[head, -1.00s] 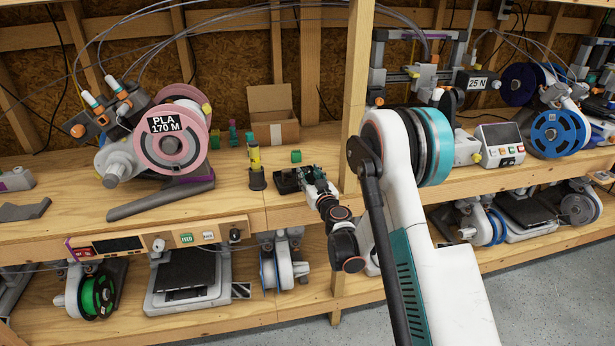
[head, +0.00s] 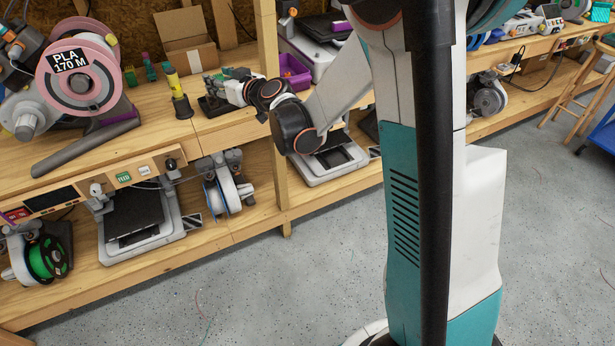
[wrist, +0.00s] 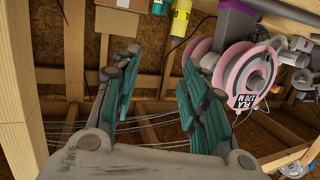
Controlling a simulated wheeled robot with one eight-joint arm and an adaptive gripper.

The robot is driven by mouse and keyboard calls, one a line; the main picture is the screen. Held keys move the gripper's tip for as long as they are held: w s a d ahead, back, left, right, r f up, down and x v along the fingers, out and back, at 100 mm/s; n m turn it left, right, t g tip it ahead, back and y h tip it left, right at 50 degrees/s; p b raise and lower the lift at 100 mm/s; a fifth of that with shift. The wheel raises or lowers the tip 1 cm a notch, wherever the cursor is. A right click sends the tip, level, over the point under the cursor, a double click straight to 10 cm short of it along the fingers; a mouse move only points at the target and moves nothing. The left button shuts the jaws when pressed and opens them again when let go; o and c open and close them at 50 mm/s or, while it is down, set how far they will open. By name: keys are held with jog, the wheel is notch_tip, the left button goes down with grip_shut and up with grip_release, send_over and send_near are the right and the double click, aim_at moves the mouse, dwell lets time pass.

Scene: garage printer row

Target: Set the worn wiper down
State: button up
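My gripper (head: 214,86) is low over the bench beside the post, at a small black holder (head: 213,106). In the wrist view its teal-padded fingers (wrist: 160,95) are apart, with nothing visible between them. I cannot make out a worn wiper for certain in any view; it may be hidden at the gripper. A yellow-topped bottle in a black base (head: 179,95) stands just left of the gripper, and its yellow part shows in the wrist view (wrist: 180,20).
An open cardboard box (head: 187,55) stands behind the gripper. A pink PLA spool (head: 80,70) is at the left. A wooden post (head: 266,40) and a purple bin (head: 293,73) are at the right. Printers fill the lower shelf; the floor (head: 300,290) is clear.

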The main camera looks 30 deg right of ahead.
jog(key=s+a+r+g+h, duration=0.1)
jog(key=s+r+g, duration=0.1)
jog(key=s, duration=0.8)
jog(key=s+a+r+g, duration=0.1)
jog(key=s+r+g, duration=0.15)
jog(key=s, duration=0.75)
jog(key=s+d+f+m+g+h, duration=0.1)
jog(key=s+d+f+g+h, duration=0.1)
jog(key=s, duration=0.8)
jog(key=s+d+f+m+g+h, duration=0.1)
jog(key=s+d+f, duration=0.3)
jog(key=s, duration=0.6)
jog(key=shift+s+d+m+g+h, duration=0.4)
jog(key=shift+d+m+h, duration=0.1)
jog(key=shift+d+m, duration=0.1)
